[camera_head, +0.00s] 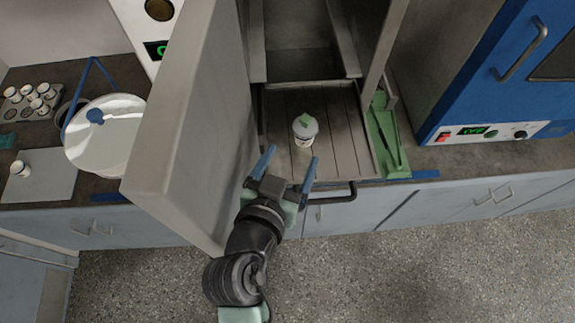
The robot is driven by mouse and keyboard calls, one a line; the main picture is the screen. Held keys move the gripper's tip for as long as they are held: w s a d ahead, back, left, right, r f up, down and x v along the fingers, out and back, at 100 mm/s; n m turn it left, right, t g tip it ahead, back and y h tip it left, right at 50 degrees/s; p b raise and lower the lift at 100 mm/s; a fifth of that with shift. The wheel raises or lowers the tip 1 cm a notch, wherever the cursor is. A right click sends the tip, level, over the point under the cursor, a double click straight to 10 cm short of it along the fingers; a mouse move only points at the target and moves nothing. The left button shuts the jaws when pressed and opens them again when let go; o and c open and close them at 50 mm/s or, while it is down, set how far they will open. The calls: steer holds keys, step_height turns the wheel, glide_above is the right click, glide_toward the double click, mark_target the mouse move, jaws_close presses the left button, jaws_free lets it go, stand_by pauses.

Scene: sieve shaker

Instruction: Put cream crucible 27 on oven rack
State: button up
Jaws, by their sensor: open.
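A small cream crucible (304,135) with a grey-white lid and a green knob stands upright on the slatted oven rack (340,150). The marking on its side is too small to read. The rack lies in front of the open oven chamber (300,50). My gripper (293,155) is open and empty in front of the crucible, with its two blue fingers apart and pointing toward it. The fingertips appear clear of the crucible.
The oven door (195,100) stands open at left, close to my arm. A dark handle (335,194) crosses the front edge. A green tray (388,140) lies at right.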

steer(key=shift+s+a+r, duration=0.25)
steer(key=shift+s+r, duration=0.05)
steer(key=shift+s, duration=0.3)
steer(key=w+a+r+n+t+y, duration=0.1)
steer(key=w+r+t, duration=0.25)
steer(key=r, duration=0.95)
steer(key=w+r+t+y, duration=0.1)
steer(key=w+r+t, duration=0.3)
steer(key=r, duration=0.9)
steer(key=s+r+n+t+y, duration=0.1)
steer(key=s+r+t, duration=0.2)
steer(key=r, duration=0.9)
steer(key=s+a+r+n+t+y, duration=0.1)
steer(key=s+r+t, duration=0.3)
steer(key=r, duration=0.9)
steer(key=shift+s+r+n+y, duration=0.2)
steer(key=shift+s+n+y, duration=0.35)
steer(key=shift+n, duration=0.25)
step_height(320, 180, down, 5)
steer(key=b, duration=0.4)
steer(key=shift+a+r+b, duration=0.1)
steer(key=shift+b, duration=0.3)
